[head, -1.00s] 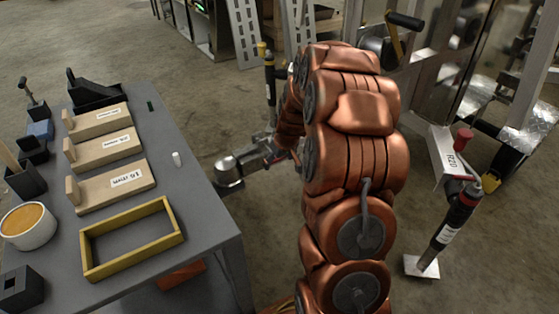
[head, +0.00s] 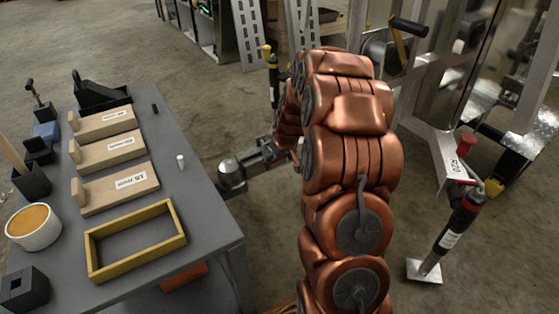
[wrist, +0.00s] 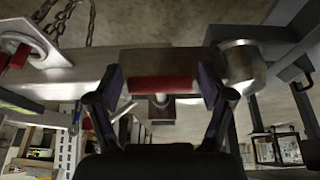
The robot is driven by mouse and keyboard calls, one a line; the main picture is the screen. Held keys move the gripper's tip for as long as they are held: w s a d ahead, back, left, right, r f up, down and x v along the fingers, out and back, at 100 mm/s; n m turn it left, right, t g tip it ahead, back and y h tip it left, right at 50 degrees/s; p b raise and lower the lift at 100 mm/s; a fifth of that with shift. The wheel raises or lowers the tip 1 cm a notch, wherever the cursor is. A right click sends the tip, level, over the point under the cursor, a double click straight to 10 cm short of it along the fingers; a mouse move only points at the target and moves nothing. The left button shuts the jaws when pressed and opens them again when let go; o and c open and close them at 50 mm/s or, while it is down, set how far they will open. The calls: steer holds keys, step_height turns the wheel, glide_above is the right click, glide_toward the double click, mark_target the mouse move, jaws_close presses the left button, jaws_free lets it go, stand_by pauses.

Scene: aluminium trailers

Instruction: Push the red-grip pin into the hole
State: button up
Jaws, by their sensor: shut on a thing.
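The red grip of the pin (wrist: 163,84) lies crosswise between the two fingers of my gripper (wrist: 162,88) in the wrist view. The fingers are shut on it, one at each end. A short pale shank (wrist: 160,99) shows just below the grip. A metal bar (wrist: 85,80) runs across behind the fingers, with a round metal collar (wrist: 242,62) at the right. I cannot make out the hole, or whether the pin's tip is in it. In the head view my copper arm hides most of the gripper, near a metal coupler (head: 232,173).
A grey table (head: 190,215) at the left bears labelled wooden blocks (head: 115,188), a yellow frame (head: 135,241) and a white cup (head: 33,227). A trailer frame with a red knob (head: 466,144) and a jack (head: 455,222) stands at the right. Chains (wrist: 62,18) hang in the wrist view.

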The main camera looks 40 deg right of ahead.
steer(key=shift+w+d+p, duration=0.1)
steer(key=shift+w+p, duration=0.3)
steer(key=shift+w, duration=0.95)
steer(key=o, duration=1.1)
steer(key=shift+v, duration=6.05)
